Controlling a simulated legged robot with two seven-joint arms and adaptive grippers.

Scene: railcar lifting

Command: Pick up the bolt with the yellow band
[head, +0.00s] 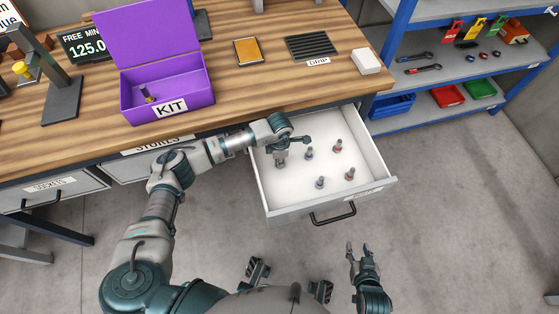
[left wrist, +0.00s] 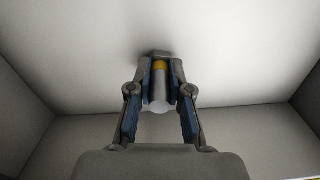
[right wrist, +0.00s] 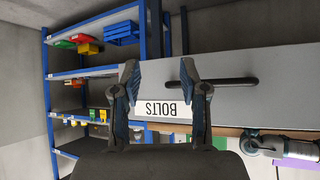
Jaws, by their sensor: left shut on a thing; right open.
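The bolt with the yellow band (left wrist: 160,82) is between the fingers of my left gripper (left wrist: 160,90) in the left wrist view. Its yellow band is near the wide grey head, which is toward the white drawer floor; I cannot tell if it touches the floor. In the head view my left gripper (head: 281,155) reaches down into the left part of the open drawer (head: 290,188) and mostly hides this bolt. My right gripper (head: 358,248) is open and empty in front of the drawer; it also shows in the right wrist view (right wrist: 160,85).
Several other bolts stand in the drawer, including one with a reddish band (head: 337,147). An open purple KIT box (head: 185,95) on the bench (head: 240,85) holds a small dark and yellow item. A blue shelf rack (head: 385,55) stands at the right.

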